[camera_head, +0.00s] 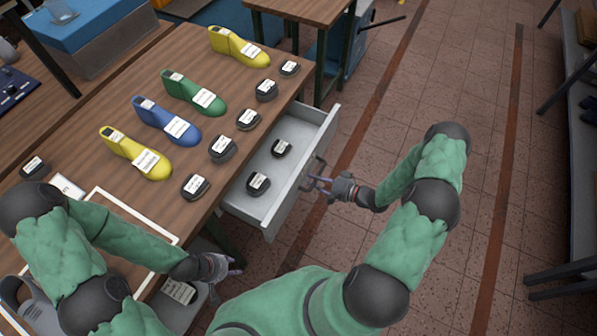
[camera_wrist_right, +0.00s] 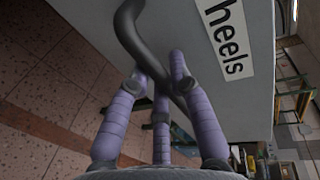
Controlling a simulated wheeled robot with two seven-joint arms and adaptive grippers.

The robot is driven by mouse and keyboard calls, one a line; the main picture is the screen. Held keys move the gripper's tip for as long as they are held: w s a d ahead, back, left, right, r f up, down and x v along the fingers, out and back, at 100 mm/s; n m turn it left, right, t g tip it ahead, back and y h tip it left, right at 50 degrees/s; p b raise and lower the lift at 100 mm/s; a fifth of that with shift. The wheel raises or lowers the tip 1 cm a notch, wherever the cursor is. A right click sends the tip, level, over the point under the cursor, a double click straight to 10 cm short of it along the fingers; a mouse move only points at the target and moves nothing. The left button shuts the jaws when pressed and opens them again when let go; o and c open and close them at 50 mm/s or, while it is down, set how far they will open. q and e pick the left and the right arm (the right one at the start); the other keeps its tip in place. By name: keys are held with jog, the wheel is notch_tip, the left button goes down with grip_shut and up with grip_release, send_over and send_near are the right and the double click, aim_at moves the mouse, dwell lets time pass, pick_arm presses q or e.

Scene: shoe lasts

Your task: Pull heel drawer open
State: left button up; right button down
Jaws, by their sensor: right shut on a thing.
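The heel drawer (camera_head: 284,165) is a grey drawer pulled out from under the wooden table, with two dark labelled heels (camera_head: 281,148) (camera_head: 258,184) inside. Its front (camera_wrist_right: 190,45) carries a white label reading "heels" (camera_wrist_right: 222,40) in the right wrist view. My right gripper (camera_head: 318,183) is at the drawer's front, and its purple fingers (camera_wrist_right: 156,85) are closed around the dark curved handle (camera_wrist_right: 128,25). My left gripper (camera_head: 235,264) is over the table's near edge, away from the drawer; its fingers are small and no object shows between them.
The table (camera_head: 110,95) bears several shoe lasts, including a green one (camera_head: 193,93) and a blue one (camera_head: 166,120), and a row of dark labelled heels (camera_head: 222,148) along the drawer side. A white-framed mat (camera_head: 128,208) lies near my left arm. Tiled floor (camera_head: 400,110) is clear right of the drawer.

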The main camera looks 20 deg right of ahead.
jog(key=shift+f+v, duration=0.2)
jog(key=shift+v, duration=0.7)
jog(key=shift+f+v, duration=0.2)
jog(key=shift+v, duration=0.65)
jog(key=shift+f+v, duration=0.15)
jog(key=shift+v, duration=0.75)
jog(key=shift+s, duration=0.1)
jog(key=c, duration=1.1)
grip_release()
jog(key=shift+d, duration=0.15)
jog(key=v, duration=1.2)
jog(key=shift+f, duration=0.1)
